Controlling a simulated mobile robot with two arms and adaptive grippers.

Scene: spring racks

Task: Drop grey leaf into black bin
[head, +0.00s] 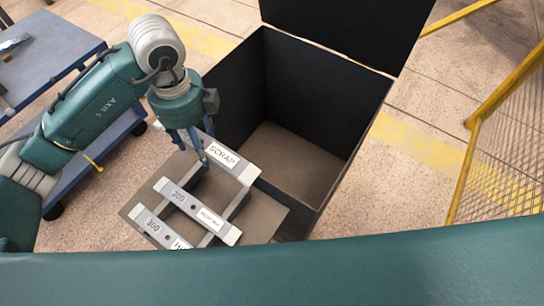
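The black bin (335,92) stands open right of centre, its lid (345,25) raised and its visible floor bare. A grey bar labelled SCRAP (235,166) lies along the bin's near left side. Two more grey bars marked 300 (185,202) lie in front of it on a grey base. I cannot tell which piece, if any, is the grey leaf. My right gripper is out of view.
A blue-grey cart (50,50) with a lower shelf stands at the left. A yellow railing with mesh (505,165) stands at the right. Tiled floor with a faded yellow stripe is open between bin and railing.

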